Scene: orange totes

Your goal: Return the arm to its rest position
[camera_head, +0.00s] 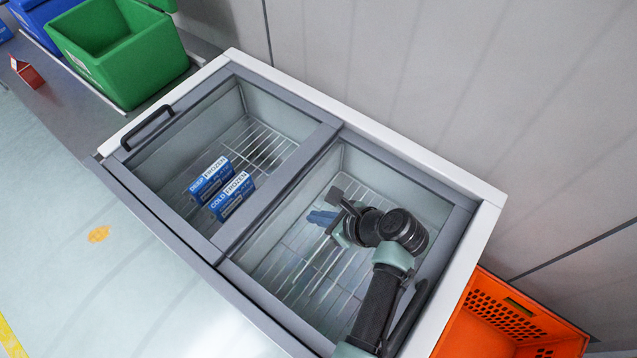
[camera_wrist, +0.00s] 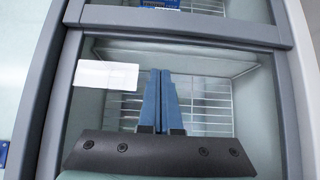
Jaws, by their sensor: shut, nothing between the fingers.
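My arm reaches in from the lower right of the head view, bent over the right compartment of a chest freezer (camera_head: 478,232). My gripper (camera_head: 322,217) is at that compartment's upper middle, its blue fingers pointing left. In the wrist view my gripper (camera_wrist: 164,85) shows two long blue fingers side by side, shut with nothing between them. The wire-rack floor lies beyond them. I cannot tell how far the fingertips are above the rack.
Two blue-and-white cartons (camera_head: 232,196) stand in the left freezer compartment. Frame bars and a divider (camera_head: 280,187) border the compartments. An orange crate (camera_head: 500,325) stands right of the freezer. A green bin (camera_head: 130,60) and a red-and-white carton (camera_head: 27,72) are upper left.

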